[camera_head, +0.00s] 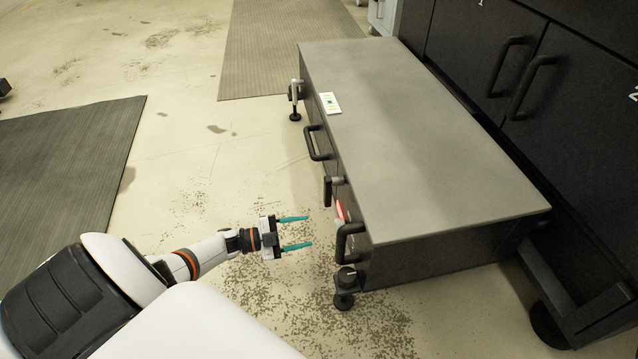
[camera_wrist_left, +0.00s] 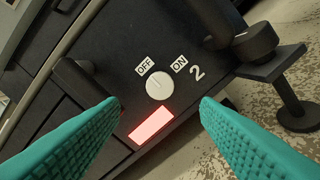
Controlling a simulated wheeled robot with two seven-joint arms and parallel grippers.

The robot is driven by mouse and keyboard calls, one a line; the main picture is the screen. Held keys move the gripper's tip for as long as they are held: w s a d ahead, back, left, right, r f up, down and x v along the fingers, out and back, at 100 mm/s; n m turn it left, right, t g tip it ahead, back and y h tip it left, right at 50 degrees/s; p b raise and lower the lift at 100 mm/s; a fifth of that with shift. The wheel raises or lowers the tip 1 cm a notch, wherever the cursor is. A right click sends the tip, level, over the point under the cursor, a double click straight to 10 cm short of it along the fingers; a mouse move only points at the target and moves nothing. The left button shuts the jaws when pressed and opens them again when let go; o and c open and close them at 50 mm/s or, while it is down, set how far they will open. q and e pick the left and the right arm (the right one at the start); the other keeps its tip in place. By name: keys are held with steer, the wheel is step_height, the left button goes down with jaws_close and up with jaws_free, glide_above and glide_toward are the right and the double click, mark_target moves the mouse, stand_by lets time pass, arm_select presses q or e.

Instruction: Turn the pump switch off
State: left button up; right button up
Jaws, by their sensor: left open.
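The pump switch is a round white knob (camera_wrist_left: 158,86) on the dark front panel, between an OFF label (camera_wrist_left: 145,66) and an ON label (camera_wrist_left: 180,65). I cannot tell clearly which label it points at. A red lit rectangle (camera_wrist_left: 151,125) is beside it; its glow also shows in the head view (camera_head: 340,210). My left gripper (camera_head: 309,231) is open and empty, pointing at the panel with a gap between. In the left wrist view its teal fingers (camera_wrist_left: 160,108) stand either side of the knob and light, touching neither. The knob is not discernible in the head view.
The low grey cabinet (camera_head: 430,150) has black handles (camera_head: 348,240) sticking out near the switch. A black knob-topped foot (camera_head: 345,285) stands at its near corner. Dark cupboards (camera_head: 520,70) are behind. The floor before the cabinet is clear.

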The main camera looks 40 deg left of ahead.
arm_select(q)
steer(key=v, duration=0.2)
steer(key=shift+s+a, duration=0.25)
steer(key=shift+s, duration=0.05)
stand_by(0.4)
